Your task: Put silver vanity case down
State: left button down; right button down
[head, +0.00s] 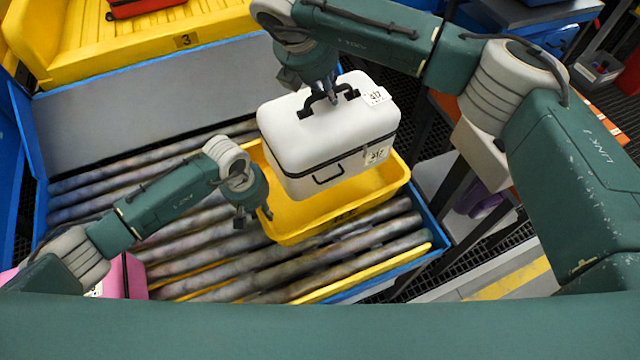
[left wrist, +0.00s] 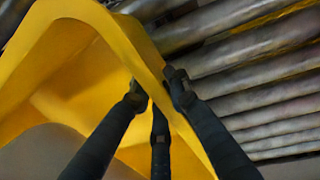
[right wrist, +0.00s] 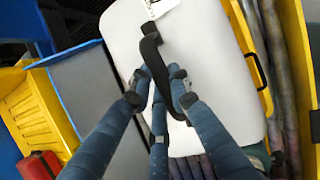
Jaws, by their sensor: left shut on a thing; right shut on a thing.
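The silver vanity case (head: 325,135) is a pale, near-white box with a black seam, a black top handle and tags. It is over the yellow tray (head: 290,236), within its outline; I cannot tell whether its base touches the tray floor. My right gripper (head: 328,94) is shut on the case's handle from above. The right wrist view shows the handle (right wrist: 152,60) between its fingers (right wrist: 160,88). My left gripper (head: 254,218) is at the tray's left side. In the left wrist view its fingers (left wrist: 158,92) are shut on the tray's rim (left wrist: 110,32).
The tray sits on the conveyor rollers (head: 225,262), near the blue right end. A pink case (head: 133,275) lies at the conveyor's front left. A yellow bin marked 3 (head: 215,32) stands behind a grey panel (head: 160,85), with a red case (head: 140,7) in it.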

aim_at(318, 114)
jog(key=s+f, duration=0.1)
jog(key=s+a+f+m, duration=0.1)
jog(key=shift+a+f, duration=0.15)
jog(key=shift+f, duration=0.2)
notch_tip(318, 114, down, 4)
jog(key=shift+w+f, duration=0.1)
jog(key=shift+f, duration=2.45)
jog(key=c, duration=2.1)
grip_release()
jog(key=shift+f, duration=0.15)
jog(key=o, duration=0.5)
jog(key=shift+c, duration=0.2)
jog(key=v, duration=1.2)
jog(key=shift+a, duration=0.25)
pick_arm(q)
jog(key=shift+r, duration=0.1)
jog(key=c, duration=1.6)
grip_release()
